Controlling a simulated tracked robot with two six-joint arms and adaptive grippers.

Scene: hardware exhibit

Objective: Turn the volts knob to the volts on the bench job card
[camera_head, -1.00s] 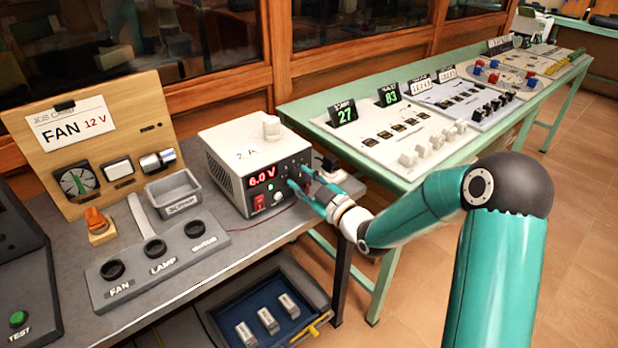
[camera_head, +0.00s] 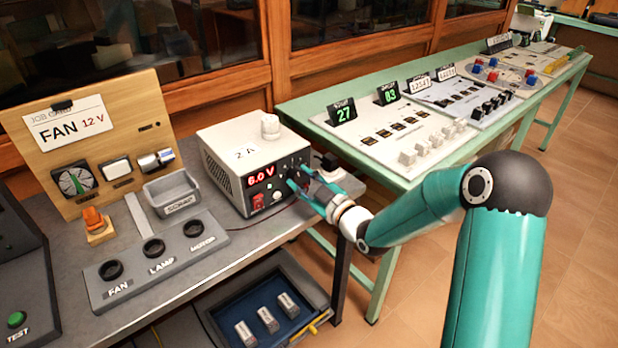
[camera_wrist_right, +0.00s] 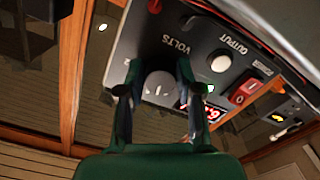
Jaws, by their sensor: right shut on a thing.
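The power supply (camera_head: 240,165) is a white box on the grey bench, and its red display (camera_head: 262,178) reads 6.0 V. The job card (camera_head: 70,122) is clipped to the wooden board and reads FAN 12 V. My right gripper (camera_head: 297,186) is at the supply's front panel. In the right wrist view my right gripper (camera_wrist_right: 156,82) is shut on the grey volts knob (camera_wrist_right: 161,87), one finger on each side, below the VOLTS label. The gripper hides the knob in the head view. My left gripper is not in view.
A red switch (camera_head: 258,201) is on the supply's front, and a white OUTPUT button (camera_wrist_right: 221,63) shows beside the knob. A panel with FAN, LAMP and MOTOR sockets (camera_head: 155,258) and a SCRAP tray (camera_head: 172,190) are to the left. A green table (camera_head: 300,108) stands at right.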

